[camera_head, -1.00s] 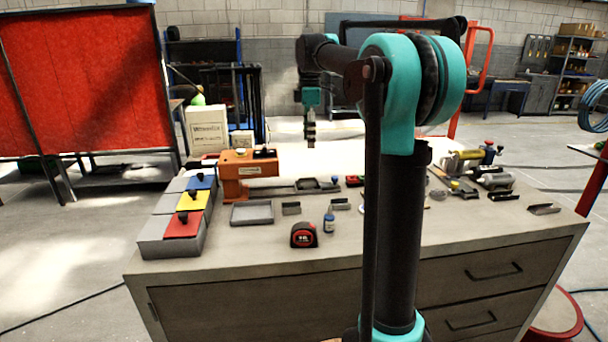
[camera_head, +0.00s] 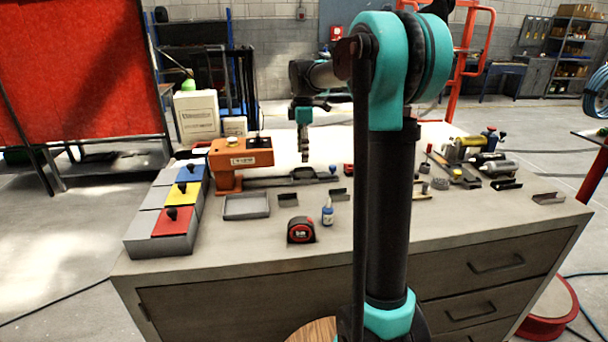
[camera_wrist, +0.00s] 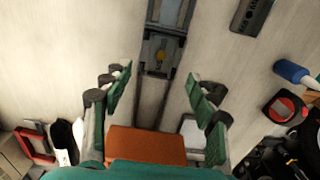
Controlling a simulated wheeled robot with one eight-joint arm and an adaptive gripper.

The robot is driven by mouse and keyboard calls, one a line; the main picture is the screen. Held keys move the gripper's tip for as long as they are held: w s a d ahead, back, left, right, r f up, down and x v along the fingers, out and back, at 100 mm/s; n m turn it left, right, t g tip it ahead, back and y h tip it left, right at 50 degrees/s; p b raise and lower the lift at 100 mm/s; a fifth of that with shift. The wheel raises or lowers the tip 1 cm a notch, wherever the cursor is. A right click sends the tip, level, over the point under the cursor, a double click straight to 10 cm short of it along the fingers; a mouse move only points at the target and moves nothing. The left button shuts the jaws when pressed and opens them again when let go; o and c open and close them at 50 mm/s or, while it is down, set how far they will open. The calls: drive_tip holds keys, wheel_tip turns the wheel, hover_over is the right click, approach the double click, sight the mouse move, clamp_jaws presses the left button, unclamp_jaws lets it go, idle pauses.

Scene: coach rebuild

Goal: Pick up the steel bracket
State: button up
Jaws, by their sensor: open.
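Several small grey angled metal pieces lie on the workbench, and I cannot tell for sure which is the steel bracket. One piece (camera_head: 288,200) lies right of the shallow tray, another (camera_head: 339,195) lies behind and right of the blue bottle, and a third (camera_head: 548,198) lies near the right edge. A dark grey piece (camera_wrist: 251,14) shows at the top right of the wrist view. My gripper (camera_head: 305,158) points down above the back of the bench. In the wrist view, its fingers (camera_wrist: 161,95) are spread and empty, with the dark slide rail between and beyond them.
An orange press (camera_head: 241,158) and colour-lidded boxes (camera_head: 174,222) stand left. A grey tray (camera_head: 246,207), red-black tape measure (camera_head: 300,231) and blue bottle (camera_head: 327,215) lie near the front. Tools and cylinders (camera_head: 470,150) crowd the right.

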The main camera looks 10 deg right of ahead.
drive_tip(key=shift+s+d+f, duration=0.1)
drive_tip(key=shift+f, duration=1.45)
drive_tip(key=shift+d+f, duration=0.1)
drive_tip(key=shift+f, duration=1.45)
clamp_jaws()
